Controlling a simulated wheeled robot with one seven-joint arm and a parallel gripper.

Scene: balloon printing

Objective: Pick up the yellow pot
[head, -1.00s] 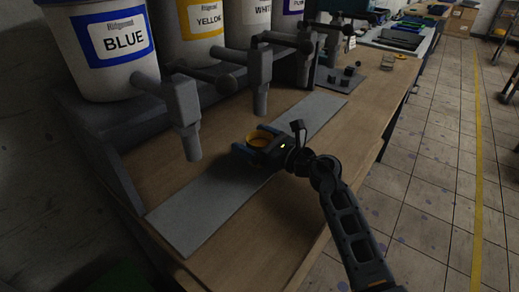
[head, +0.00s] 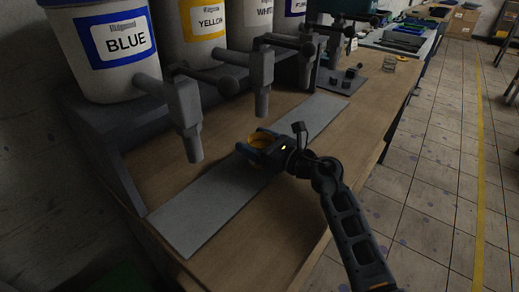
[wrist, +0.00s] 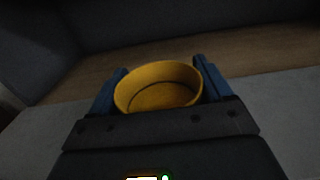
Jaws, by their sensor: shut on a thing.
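The yellow pot (wrist: 158,90) is a small round open cup, upright between the two blue fingers of my gripper (wrist: 160,88) in the wrist view. The fingers are shut on its sides. In the head view the yellow pot (head: 257,140) shows partly behind my gripper (head: 256,146), over the grey strip on the table. The gripper hides its near side. I cannot tell whether its base touches the strip.
The grey strip (head: 190,215) runs along the wooden table (head: 265,225). Dispenser nozzles (head: 190,140) hang behind it, below the blue bucket (head: 105,45) and yellow bucket (head: 197,30). Small dark items (head: 348,75) stand further back. The table's front right is bare.

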